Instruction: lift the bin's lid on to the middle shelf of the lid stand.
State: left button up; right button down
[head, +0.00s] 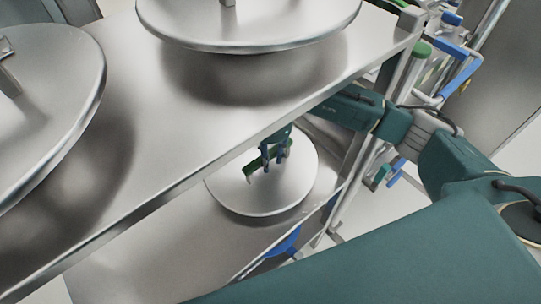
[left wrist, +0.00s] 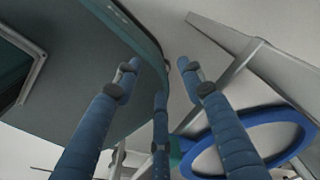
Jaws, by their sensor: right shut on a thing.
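The round steel lid (head: 262,196) is under the top shelf of the lid stand, over a lower steel shelf (head: 130,262). My right gripper (head: 268,162) is shut at the middle of this lid; the handle between its fingers is mostly hidden. I cannot tell whether the lid touches the shelf. The lid stand (head: 215,125) is a steel rack; its top shelf hides part of the lower level. My left gripper (left wrist: 160,75) shows in the left wrist view with its blue fingers spread and nothing between them. It does not show in the head view.
Two other round lids, one at the top (head: 250,22) and one at the left (head: 45,100), are at the top shelf. A steel post (head: 400,70) stands close to my right arm. A blue ring (left wrist: 250,145) lies beyond my left fingers. Blue-handled equipment (head: 450,50) stands behind.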

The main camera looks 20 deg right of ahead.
jog(key=shift+s+a+f, duration=0.1)
jog(key=shift+s+f, duration=0.15)
jog(key=c, duration=1.3)
grip_release()
jog(key=shift+w, duration=0.15)
